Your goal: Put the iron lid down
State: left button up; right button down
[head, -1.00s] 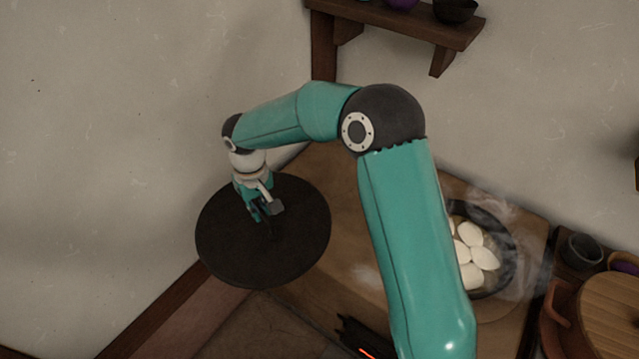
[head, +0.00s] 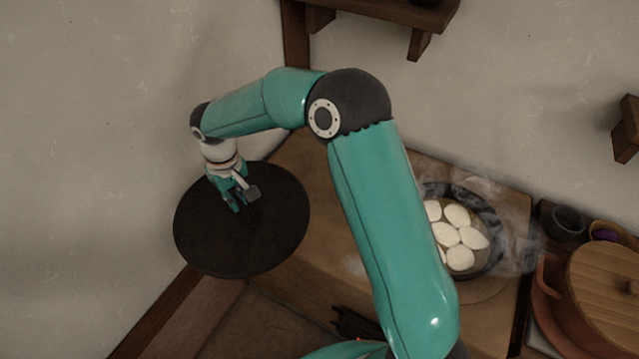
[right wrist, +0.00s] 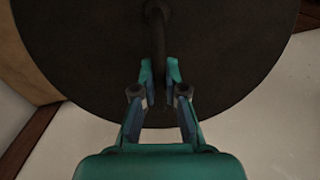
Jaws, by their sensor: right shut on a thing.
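The iron lid (head: 275,235) is a dark, round, flat disc at the left end of the wooden counter in the head view. It fills much of the right wrist view (right wrist: 230,60). The lid looks roughly level and overhangs the counter's left edge. I cannot tell whether it touches the counter.
A steaming pan (head: 489,262) with several white pieces stands on the wooden counter (head: 320,175), right of my right arm. A pot with a wooden lid (head: 610,285) and a small dark cup (head: 566,222) are farther right. A wall shelf (head: 385,14) hangs above.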

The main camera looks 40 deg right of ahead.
aim_at(277, 175)
jog(key=d+n+b, duration=0.2)
jog(key=d, duration=0.2)
jog(key=w+d+n+b, duration=0.1)
jog(key=d+n+b, duration=0.1)
jog(key=d, duration=0.3)
jog(key=w+d+n+b, duration=0.1)
jog(key=d+b, duration=0.1)
jog(key=d, duration=0.2)
jog(key=shift+w+d+n, duration=0.15)
jog(key=shift+d+n, duration=0.05)
jog(key=shift+n, duration=0.2)
jog(key=s+d+n+b, duration=0.3)
jog(key=d+n+b, duration=0.3)
jog(key=d, duration=0.6)
jog(key=shift+f+b, duration=1.45)
jog(key=shift+f, duration=7.75)
jog(key=shift+a, duration=0.1)
